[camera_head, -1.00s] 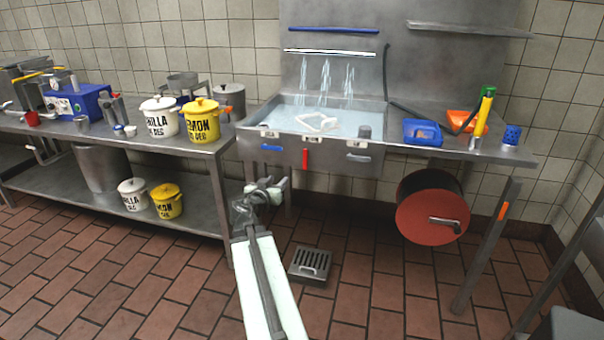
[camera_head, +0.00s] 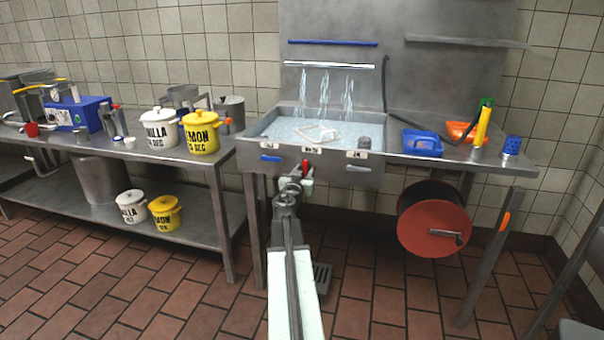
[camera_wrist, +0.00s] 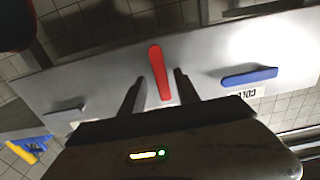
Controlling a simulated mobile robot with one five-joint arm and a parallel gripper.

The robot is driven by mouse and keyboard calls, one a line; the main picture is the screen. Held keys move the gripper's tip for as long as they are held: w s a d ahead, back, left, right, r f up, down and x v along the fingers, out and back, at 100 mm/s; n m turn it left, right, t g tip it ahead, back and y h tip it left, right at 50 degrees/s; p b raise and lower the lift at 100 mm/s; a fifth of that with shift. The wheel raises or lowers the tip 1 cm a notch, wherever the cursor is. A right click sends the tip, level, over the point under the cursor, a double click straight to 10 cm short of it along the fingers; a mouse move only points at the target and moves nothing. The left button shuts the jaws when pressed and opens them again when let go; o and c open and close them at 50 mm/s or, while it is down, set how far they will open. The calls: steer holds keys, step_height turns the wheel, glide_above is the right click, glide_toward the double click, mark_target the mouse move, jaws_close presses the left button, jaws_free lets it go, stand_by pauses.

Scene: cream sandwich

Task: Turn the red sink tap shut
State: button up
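The red tap handle (camera_head: 305,166) is on the front panel of the steel sink (camera_head: 262,145), between a blue handle and a grey handle. In the head view it is partly hidden by my gripper (camera_head: 297,180), which is right in front of it. In the wrist view the red handle (camera_wrist: 159,72) stands slightly tilted, its lower end between the two dark fingers of my gripper (camera_wrist: 158,88). The fingers are apart, with a gap on each side of the handle. Water falls in several streams into the basin.
The blue handle (camera_head: 270,158) and grey handle (camera_head: 358,168) flank the red one. A red hose reel (camera_head: 433,228) hangs below the right side. A steel table with a white pot (camera_head: 159,130) and a yellow pot (camera_head: 201,132) stands left. A floor drain (camera_head: 321,275) lies below.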

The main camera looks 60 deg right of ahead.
jaws_close()
steer(key=shift+s, duration=0.2)
stand_by(1.1)
